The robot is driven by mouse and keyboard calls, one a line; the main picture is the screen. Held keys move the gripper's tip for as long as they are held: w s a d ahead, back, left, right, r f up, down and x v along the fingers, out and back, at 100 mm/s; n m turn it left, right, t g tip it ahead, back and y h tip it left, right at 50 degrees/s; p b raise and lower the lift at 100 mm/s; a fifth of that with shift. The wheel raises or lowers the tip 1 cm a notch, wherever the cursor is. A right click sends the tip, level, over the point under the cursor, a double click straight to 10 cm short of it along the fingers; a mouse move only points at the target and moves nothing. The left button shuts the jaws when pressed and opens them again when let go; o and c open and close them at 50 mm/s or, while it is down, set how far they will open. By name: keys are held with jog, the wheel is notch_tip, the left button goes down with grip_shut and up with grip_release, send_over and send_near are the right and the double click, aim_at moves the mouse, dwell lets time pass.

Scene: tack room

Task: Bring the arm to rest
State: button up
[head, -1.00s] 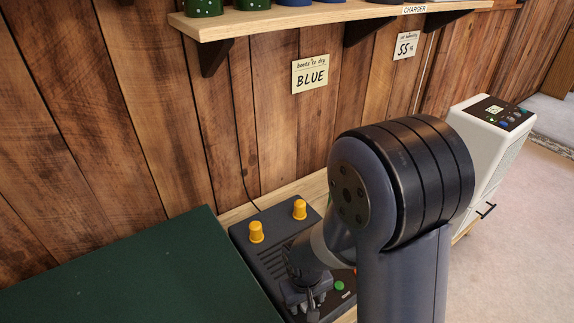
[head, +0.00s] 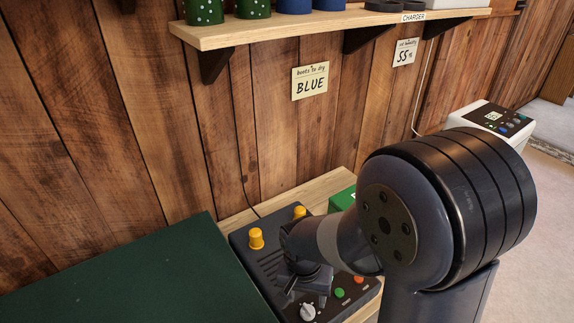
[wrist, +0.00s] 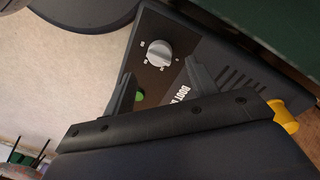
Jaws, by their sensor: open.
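My gripper (head: 304,280) is over the front part of a dark boot dryer (head: 262,266), with my bent arm reaching in from the right. In the wrist view my gripper (wrist: 160,88) has its two fingers apart, with nothing held between them. The dryer panel lies beyond the fingers. A grey dial (wrist: 158,53) and a green button (wrist: 139,96) show there. In the head view the dial (head: 308,312), the green button (head: 338,293) and an orange button (head: 359,279) are uncovered. Whether the fingers touch the dryer cannot be told.
Two yellow caps (head: 257,238) stand on the dryer. A dark green surface (head: 130,275) lies left, and a green box (head: 342,199) behind. A wall shelf (head: 300,25) holds boots. A white appliance (head: 487,119) stands right, partly hidden by my arm; open floor (head: 540,200) lies beyond.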

jog(key=r, duration=0.1)
jog(key=r+p, duration=0.1)
jog(key=r, duration=0.3)
jog(key=shift+a+r, duration=0.25)
